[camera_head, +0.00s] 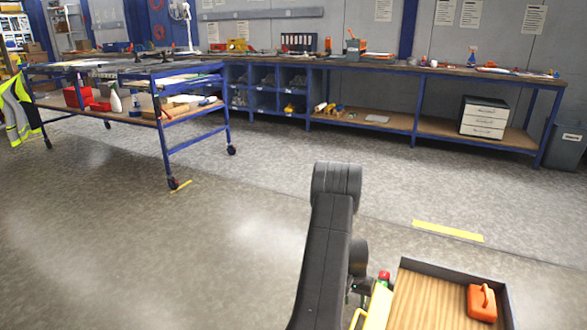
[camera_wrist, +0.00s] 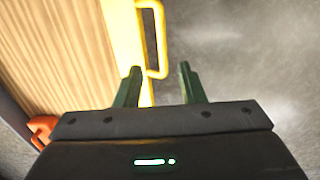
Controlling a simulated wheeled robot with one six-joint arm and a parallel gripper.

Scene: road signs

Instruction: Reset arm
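My gripper (camera_wrist: 159,74) shows in the wrist view with its two green fingers apart and nothing between them. Behind the fingers are the edge of a wooden tray surface (camera_wrist: 75,50) and a yellow handle (camera_wrist: 158,40). In the head view my dark arm (camera_head: 325,255) rises from the bottom edge and bends at a joint near the middle. My gripper is not clearly visible there.
A wood-floored tray (camera_head: 425,300) with dark walls holds an orange object (camera_head: 482,302) at lower right. A blue-framed wheeled table (camera_head: 165,75) stands at left. A long workbench (camera_head: 440,70) lines the back wall. The floor between is clear.

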